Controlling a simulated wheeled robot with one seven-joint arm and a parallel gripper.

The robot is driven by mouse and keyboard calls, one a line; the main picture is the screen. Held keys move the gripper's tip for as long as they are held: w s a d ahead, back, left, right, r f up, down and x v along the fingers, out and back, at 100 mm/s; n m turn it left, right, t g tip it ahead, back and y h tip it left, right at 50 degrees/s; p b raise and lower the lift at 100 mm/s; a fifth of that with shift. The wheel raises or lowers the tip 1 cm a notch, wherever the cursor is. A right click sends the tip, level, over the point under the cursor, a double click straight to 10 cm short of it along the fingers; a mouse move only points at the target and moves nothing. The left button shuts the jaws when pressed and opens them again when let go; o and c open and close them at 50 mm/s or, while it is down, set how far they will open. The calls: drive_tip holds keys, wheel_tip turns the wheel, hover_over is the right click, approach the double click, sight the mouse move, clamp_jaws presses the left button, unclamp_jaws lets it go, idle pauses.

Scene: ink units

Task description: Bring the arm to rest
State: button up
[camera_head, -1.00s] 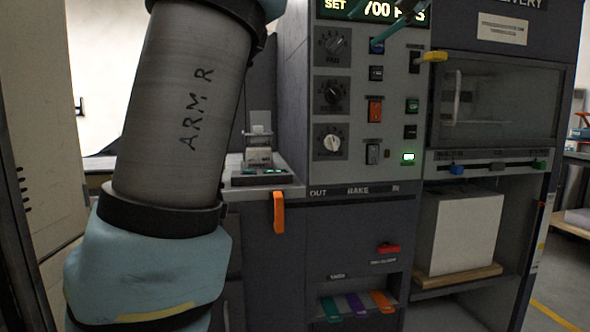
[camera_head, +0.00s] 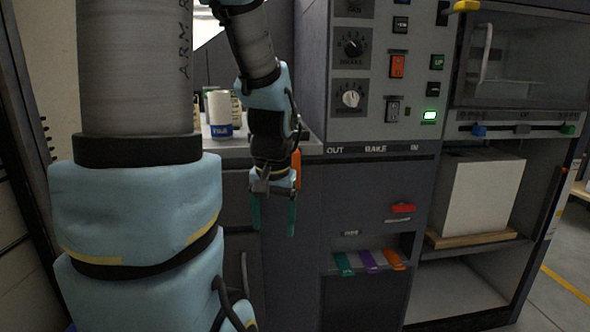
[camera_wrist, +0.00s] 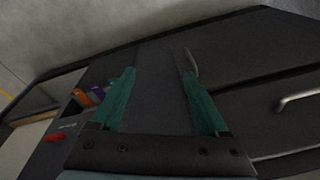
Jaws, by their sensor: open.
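My gripper (camera_head: 273,215) hangs at the end of my arm in the head view, its two green fingers pointing down in front of the grey cabinet below the counter. The fingers are apart with nothing between them. In the wrist view the same green fingers (camera_wrist: 158,100) are spread, with only dark cabinet surface beyond them. An orange handle (camera_head: 296,168) on the counter's edge shows partly behind my wrist; whether it touches my arm cannot be told.
A control panel (camera_head: 375,120) with knobs and switches stands to the right. Below it is a recess with coloured tabs (camera_head: 368,261) and a red lever (camera_head: 403,208). A white block (camera_head: 478,198) sits on a shelf. A can with a blue label (camera_head: 220,114) stands on the counter.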

drive_tip(key=s+a+f+n, duration=0.2)
drive_tip(key=s+a+f, duration=0.1)
drive_tip(key=s, duration=0.1)
wheel_tip(320, 180, up, 17)
drive_tip(key=p, duration=1.7)
drive_tip(key=shift+w+d+r+h, duration=0.2)
drive_tip(key=shift+d+h, duration=0.1)
drive_tip(key=shift+d, duration=0.1)
